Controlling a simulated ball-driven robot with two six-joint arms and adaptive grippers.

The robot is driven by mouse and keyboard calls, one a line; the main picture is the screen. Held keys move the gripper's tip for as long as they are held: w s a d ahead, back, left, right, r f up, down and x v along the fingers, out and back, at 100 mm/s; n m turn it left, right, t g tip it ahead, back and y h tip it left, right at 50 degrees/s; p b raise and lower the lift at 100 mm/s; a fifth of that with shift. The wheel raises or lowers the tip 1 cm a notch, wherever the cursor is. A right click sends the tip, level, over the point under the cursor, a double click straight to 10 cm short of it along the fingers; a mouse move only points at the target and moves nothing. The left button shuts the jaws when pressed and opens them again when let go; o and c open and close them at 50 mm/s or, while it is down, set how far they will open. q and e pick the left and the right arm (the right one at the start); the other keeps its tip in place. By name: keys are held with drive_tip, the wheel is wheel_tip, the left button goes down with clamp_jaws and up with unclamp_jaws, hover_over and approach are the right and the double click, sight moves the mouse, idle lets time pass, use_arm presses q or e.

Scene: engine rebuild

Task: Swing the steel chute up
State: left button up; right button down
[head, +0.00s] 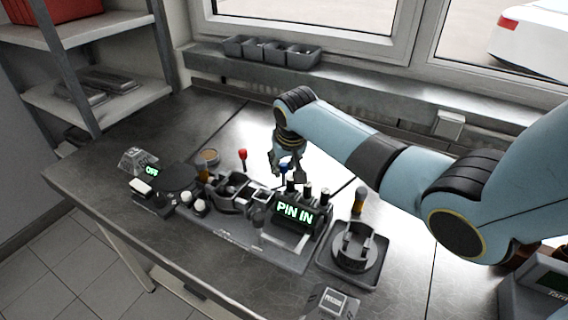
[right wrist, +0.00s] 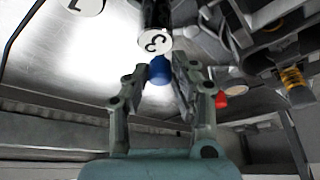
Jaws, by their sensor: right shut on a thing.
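My right gripper (head: 288,172) reaches down from above to the back of the black fixture with the lit "PIN IN" sign (head: 295,213). It is shut on a blue knob (head: 284,167). In the right wrist view the blue knob (right wrist: 157,72) shows between the fingers, partly hidden by them and by a black post with a white numbered cap (right wrist: 156,42). A pale steel strip (head: 283,248) slants in front of the sign; I cannot tell for sure that it is the chute. My left gripper is not in view.
A red-knobbed lever (head: 242,154) stands left of my right gripper. A round dark holder (head: 354,250) sits in a tray at the right. An "OFF" sign (head: 152,171) is at the left. Grey bins (head: 270,50) line the window ledge.

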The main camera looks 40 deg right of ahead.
drive_tip(key=c, duration=1.1)
unclamp_jaws()
drive_tip(key=v, duration=1.2)
drive_tip(key=shift+s, duration=0.15)
drive_tip(key=shift+f, duration=0.1)
